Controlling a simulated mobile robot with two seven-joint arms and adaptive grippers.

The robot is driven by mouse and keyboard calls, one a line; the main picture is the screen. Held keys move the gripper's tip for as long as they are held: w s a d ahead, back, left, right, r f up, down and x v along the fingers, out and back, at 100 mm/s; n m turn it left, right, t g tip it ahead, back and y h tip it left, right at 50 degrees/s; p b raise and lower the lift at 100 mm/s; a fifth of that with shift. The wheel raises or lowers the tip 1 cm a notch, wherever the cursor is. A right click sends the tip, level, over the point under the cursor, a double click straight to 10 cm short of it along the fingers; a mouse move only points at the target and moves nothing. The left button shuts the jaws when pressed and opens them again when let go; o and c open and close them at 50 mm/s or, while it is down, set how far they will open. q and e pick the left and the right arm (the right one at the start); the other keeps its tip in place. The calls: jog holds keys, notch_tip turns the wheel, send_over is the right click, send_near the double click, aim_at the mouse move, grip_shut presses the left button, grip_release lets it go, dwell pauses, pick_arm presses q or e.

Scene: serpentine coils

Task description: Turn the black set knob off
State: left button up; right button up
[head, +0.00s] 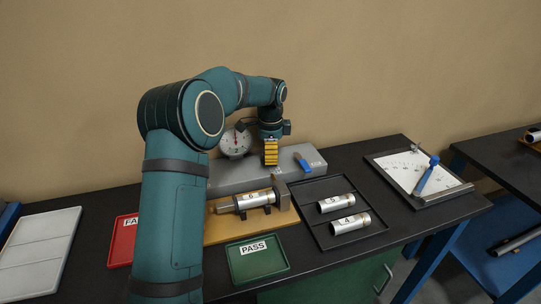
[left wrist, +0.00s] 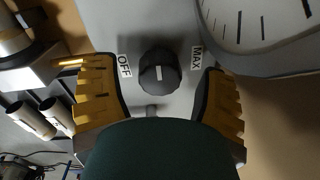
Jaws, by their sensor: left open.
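The black set knob (left wrist: 159,72) sits on the grey housing (head: 228,176) between an OFF label (left wrist: 124,65) and a MAX label (left wrist: 196,58). Its white pointer line stands upright in the left wrist view, pointing at neither label. My left gripper (head: 271,160) is open over the housing, with yellow ribbed fingers on either side of the knob and a gap on both sides. I cannot tell how far above the knob the fingertips are. In the head view the knob is hidden by the gripper. My right gripper is not in view.
A dial gauge (head: 235,142) stands just left of the gripper; a blue lever (head: 304,166) is to its right. In front are cylinder 6 (head: 250,200) on a wooden base, a green PASS tray (head: 260,270), a red tray (head: 121,240) and a black tray (head: 320,188) holding two cylinders.

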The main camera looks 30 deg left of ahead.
pick_arm(q)
jog(key=shift+f, duration=0.15)
jog(key=c, duration=1.2)
